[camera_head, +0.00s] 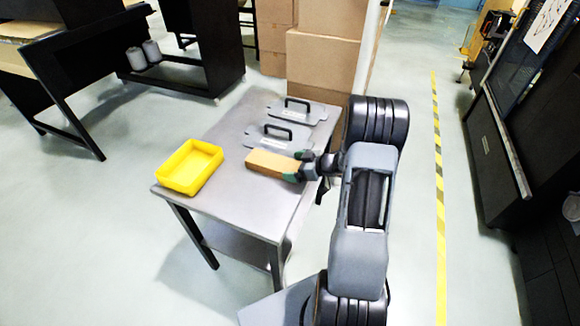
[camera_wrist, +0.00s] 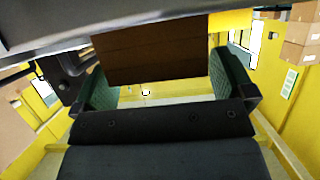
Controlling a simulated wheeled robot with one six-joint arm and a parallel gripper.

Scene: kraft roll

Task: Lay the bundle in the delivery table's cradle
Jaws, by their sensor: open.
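A brown kraft-coloured block, which looks like the bundle (camera_head: 268,163), lies on the grey metal table (camera_head: 225,215), near its right side. My gripper (camera_head: 298,166) is at the block's right end, with its green-padded fingers on either side of that end. In the wrist view the brown block (camera_wrist: 152,52) shows between the two green pads of my open gripper (camera_wrist: 163,80), with a gap at the left pad; contact at the right pad is unclear. I cannot make out a cradle in either view.
A yellow open tray (camera_head: 190,167) stands on the table left of the block. Two grey plates with black handles (camera_head: 277,132) lie behind it. Cardboard boxes (camera_head: 318,62) are stacked beyond the table. A dark cabinet (camera_head: 510,150) stands at right, past a yellow-black floor stripe (camera_head: 437,190).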

